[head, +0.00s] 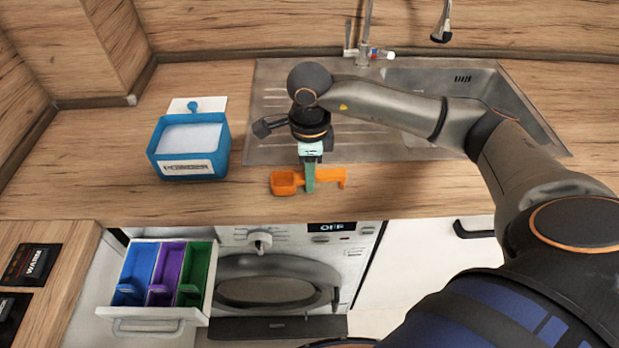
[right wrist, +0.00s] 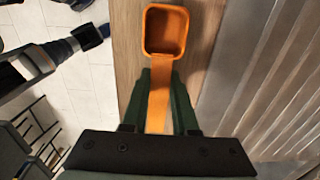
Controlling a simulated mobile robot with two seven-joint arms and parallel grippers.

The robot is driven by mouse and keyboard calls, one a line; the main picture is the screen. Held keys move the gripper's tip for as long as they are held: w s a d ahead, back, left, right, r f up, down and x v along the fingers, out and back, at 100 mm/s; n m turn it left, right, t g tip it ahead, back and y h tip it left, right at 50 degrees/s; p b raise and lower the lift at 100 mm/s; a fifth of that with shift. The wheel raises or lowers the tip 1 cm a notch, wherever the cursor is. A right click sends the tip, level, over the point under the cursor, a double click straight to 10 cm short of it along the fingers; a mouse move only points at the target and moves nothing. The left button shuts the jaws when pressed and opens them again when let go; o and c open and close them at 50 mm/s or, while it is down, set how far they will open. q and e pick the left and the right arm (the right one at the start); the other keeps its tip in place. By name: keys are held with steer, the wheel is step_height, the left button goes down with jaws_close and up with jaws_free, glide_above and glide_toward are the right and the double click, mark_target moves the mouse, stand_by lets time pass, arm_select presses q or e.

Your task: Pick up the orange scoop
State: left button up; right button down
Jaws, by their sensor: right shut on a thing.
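The orange scoop (head: 287,181) is at the front edge of the wooden counter in the head view, its cup to the left and its handle running right. My right gripper (head: 309,180) comes down from above and is shut on the scoop's handle. In the right wrist view the scoop (right wrist: 166,31) has its open, empty cup at the top, and its handle lies between the green fingers of my right gripper (right wrist: 160,100). I cannot tell whether the scoop touches the counter. My left gripper is not clearly in view.
A blue powder box (head: 190,147) stands left on the counter. A steel sink (head: 450,90) lies behind my right arm. Below, a drawer (head: 153,318) with blue, purple and green compartments is pulled out beside the washing machine (head: 285,270). Dark packets marked WARM lie at lower left.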

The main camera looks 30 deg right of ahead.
stand_by(0.4)
steer(key=shift+r, duration=0.55)
step_height(320, 180, up, 2)
steer(key=shift+r, duration=0.2)
steer(key=s+a+r, duration=0.7)
steer(key=s+r, duration=0.2)
steer(key=s, duration=0.3)
steer(key=shift+r, duration=0.3)
steer(key=shift+s, duration=0.1)
steer(key=c, duration=1.3)
jaws_free()
jaws_close()
